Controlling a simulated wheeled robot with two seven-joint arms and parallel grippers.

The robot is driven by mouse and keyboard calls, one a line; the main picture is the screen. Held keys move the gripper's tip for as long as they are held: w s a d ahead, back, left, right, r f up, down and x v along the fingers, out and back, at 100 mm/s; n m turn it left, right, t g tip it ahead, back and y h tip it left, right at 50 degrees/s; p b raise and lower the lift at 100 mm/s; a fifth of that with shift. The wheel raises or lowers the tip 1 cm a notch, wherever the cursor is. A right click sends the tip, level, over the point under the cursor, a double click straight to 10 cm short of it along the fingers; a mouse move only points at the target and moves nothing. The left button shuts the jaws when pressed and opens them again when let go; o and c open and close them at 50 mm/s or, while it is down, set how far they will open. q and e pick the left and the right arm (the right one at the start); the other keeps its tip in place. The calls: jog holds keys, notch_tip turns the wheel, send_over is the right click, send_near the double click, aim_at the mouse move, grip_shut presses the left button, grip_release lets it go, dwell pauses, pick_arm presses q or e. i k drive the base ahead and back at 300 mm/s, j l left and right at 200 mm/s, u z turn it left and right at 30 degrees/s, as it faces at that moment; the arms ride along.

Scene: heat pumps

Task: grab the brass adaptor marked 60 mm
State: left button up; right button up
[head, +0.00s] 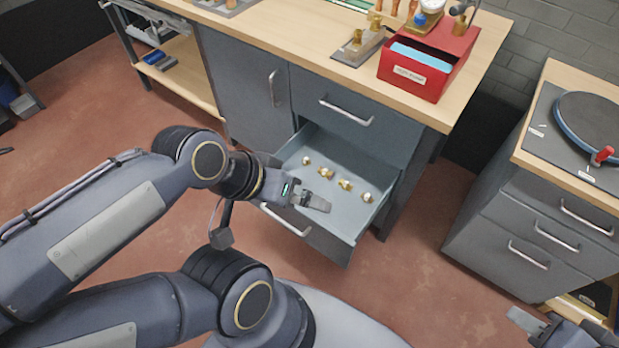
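A drawer (360,213) stands open under the workbench, with several small brass fittings in a diagonal row on its pale floor. They are a fitting at the far left (306,160), a wider one (326,173), a third (345,185), and a pale-topped one at the right (367,197). No size marking is readable, so I cannot tell which is 60 mm. My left gripper (318,202) is over the drawer's front left part, near the fittings, with none visibly held. Its finger gap does not show.
The bench top holds a red box (430,62) and a plate with brass parts (359,46). The drawer's front panel with its handle (287,221) juts toward me. A second cabinet (535,235) stands at the right. Open floor (410,265) lies between.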

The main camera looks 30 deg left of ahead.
aim_at(346, 184)
jog(key=u, duration=0.75)
jog(key=i+j+z, duration=0.1)
jog(key=z, duration=0.25)
jog(key=i+j+z, duration=0.1)
jog(key=z, duration=0.2)
jog(key=i+j+z, duration=0.2)
jog(key=z, duration=0.15)
